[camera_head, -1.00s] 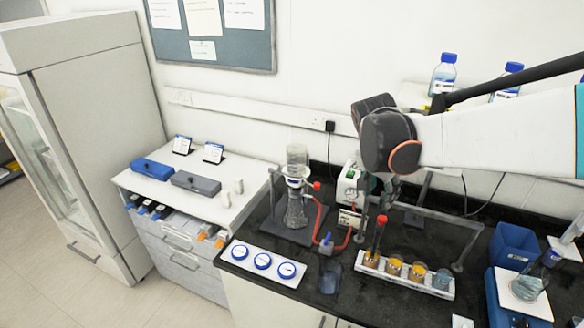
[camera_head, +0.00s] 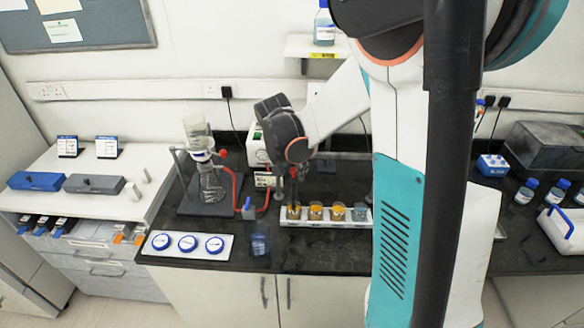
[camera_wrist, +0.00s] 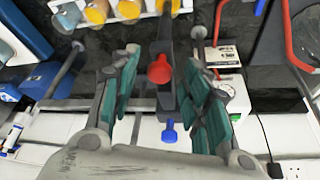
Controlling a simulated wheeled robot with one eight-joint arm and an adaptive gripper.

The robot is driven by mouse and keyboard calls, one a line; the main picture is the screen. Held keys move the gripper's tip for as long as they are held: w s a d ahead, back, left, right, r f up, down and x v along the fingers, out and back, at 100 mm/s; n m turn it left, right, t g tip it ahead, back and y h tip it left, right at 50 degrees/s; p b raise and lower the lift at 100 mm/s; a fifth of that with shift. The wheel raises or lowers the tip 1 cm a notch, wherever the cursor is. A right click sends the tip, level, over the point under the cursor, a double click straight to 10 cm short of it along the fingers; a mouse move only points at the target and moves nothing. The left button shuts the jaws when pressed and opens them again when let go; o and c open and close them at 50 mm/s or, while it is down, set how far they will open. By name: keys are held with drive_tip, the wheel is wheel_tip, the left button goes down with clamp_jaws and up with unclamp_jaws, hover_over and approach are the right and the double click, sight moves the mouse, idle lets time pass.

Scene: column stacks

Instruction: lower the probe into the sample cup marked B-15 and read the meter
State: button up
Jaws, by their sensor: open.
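A white rack (camera_head: 286,223) holds a row of cups, three amber and one blue-grey at the right end. I cannot read their labels, so I cannot tell which is B-15. My gripper (camera_head: 293,178) is above the leftmost amber cup (camera_head: 294,213). In the wrist view, my gripper (camera_wrist: 161,68) has its fingers apart, on either side of a dark upright part with a red knob (camera_wrist: 160,70). This looks like the probe; its lower end is hidden. A small box with a pale panel (camera_head: 264,180), possibly the meter, stands left of the rack; its reading is illegible.
A glass flask (camera_head: 212,187) with red tubing stands on the left of the black bench. A white strip with blue-rimmed discs (camera_head: 188,245) and a blue beaker (camera_head: 260,244) are near the front edge. My arm hides the bench right of the rack.

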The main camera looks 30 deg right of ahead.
clamp_jaws()
wheel_tip(320, 180, up, 6)
drive_tip(key=p, duration=0.3)
drive_tip(key=shift+r, duration=0.2)
drive_tip(key=shift+w, duration=0.15)
unclamp_jaws()
drive_tip(key=v, duration=1.2)
